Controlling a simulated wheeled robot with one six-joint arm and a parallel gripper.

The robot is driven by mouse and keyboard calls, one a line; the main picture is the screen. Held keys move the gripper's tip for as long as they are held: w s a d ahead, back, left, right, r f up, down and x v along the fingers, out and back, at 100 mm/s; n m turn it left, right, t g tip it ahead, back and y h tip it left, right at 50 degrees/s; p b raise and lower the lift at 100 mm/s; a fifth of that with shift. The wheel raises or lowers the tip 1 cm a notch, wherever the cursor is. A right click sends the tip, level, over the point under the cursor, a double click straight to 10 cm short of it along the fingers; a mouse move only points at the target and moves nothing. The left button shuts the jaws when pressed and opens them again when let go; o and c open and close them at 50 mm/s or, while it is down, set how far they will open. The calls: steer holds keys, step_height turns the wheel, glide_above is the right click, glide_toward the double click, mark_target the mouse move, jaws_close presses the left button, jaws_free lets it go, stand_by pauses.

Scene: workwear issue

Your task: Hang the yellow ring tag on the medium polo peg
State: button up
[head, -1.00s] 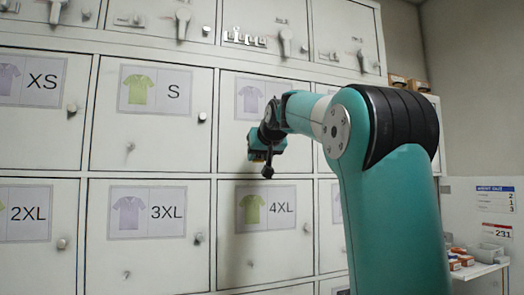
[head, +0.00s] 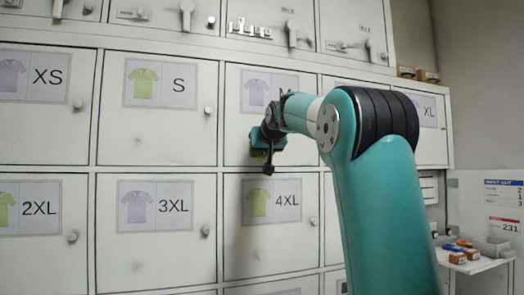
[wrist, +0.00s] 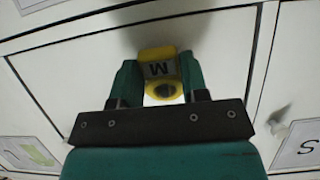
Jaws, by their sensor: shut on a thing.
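The yellow ring tag (wrist: 158,56) bears a black letter M and shows between the fingers of my gripper (wrist: 160,84) in the wrist view. My gripper is shut on it. The tag's ring has a dark round patch inside; I cannot tell whether a peg is in it. In the head view my gripper (head: 264,158) is in front of the medium polo door (head: 236,135), below its label (head: 256,97). The arm covers part of the label and the door's right side. I cannot make out the medium peg in either view.
The S door (head: 160,125) is to the left, with a knob (head: 208,110) near its right edge. The 4XL door (head: 262,250) is below. A shelf (head: 478,264) with small boxes stands at the far right.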

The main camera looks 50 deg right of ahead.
stand_by(0.3)
steer(key=o, duration=1)
steer(key=b+v, duration=0.3)
steer(key=v, duration=1.4)
steer(key=w+a+f+n+g+y, duration=0.2)
steer(key=a+f+n+y, duration=0.15)
steer(key=a+f, duration=0.75)
steer(key=w+a+f+n+g+y, duration=0.1)
steer(key=w+a+f+n+y, duration=0.3)
steer(key=a+f, duration=0.65)
steer(key=s+a+f+n+g+y, duration=0.1)
steer(key=s+a+f+n+g, duration=0.1)
steer(key=s+a+f, duration=0.3)
steer(key=s+a+f+n+g+y, duration=0.1)
steer(key=s+a+f+n+g, duration=0.1)
steer(key=s+a+f, duration=0.4)
steer(key=s+a+f+n+g+y, duration=0.1)
steer(key=s+a+f+g, duration=0.3)
steer(key=s+f, duration=0.5)
steer(key=shift+s+a+f+n+y, duration=0.35)
steer(key=shift+a+f+n, duration=0.15)
steer(key=shift+a, duration=0.2)
